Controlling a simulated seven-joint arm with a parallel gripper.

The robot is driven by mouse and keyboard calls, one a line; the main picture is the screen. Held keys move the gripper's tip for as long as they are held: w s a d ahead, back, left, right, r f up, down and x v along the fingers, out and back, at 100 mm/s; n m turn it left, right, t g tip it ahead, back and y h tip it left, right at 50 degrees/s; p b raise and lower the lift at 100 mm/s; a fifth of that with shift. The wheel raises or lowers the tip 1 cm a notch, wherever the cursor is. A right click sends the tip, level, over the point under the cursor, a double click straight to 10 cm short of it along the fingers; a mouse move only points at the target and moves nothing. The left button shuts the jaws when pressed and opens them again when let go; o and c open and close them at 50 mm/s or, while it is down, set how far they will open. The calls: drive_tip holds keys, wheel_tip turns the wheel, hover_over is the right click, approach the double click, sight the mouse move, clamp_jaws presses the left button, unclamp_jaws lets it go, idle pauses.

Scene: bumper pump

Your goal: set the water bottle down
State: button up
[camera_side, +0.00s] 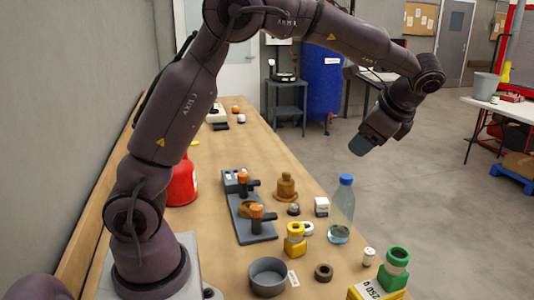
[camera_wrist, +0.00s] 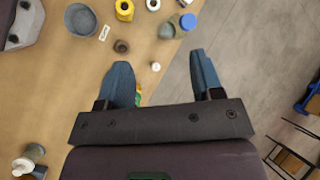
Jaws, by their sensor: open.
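The water bottle (camera_side: 342,210) is clear with a blue cap and some water low inside. It stands upright on the wooden table near its right edge. In the wrist view the bottle (camera_wrist: 172,27) shows from above near the top, its blue cap toward the right. My gripper (camera_side: 367,145) is above and apart from the bottle, up and to its right in the side view. In the wrist view my gripper (camera_wrist: 160,78) has its two blue fingers spread wide, with nothing held between them.
The table's right edge is close to the bottle, with open floor beyond.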

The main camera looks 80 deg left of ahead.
drive_tip(key=s+d+r+n+t+h, duration=0.1)
drive_tip(key=s+d+n+t+h, duration=0.2)
drive_tip(key=s, duration=0.8)
drive_tip(key=s+d+n+t+h, duration=0.4)
drive_tip(key=s+n, duration=0.2)
drive_tip(key=s, duration=0.5)
drive_tip(key=shift+s+r, duration=0.15)
drive_tip(key=shift+r, duration=0.2)
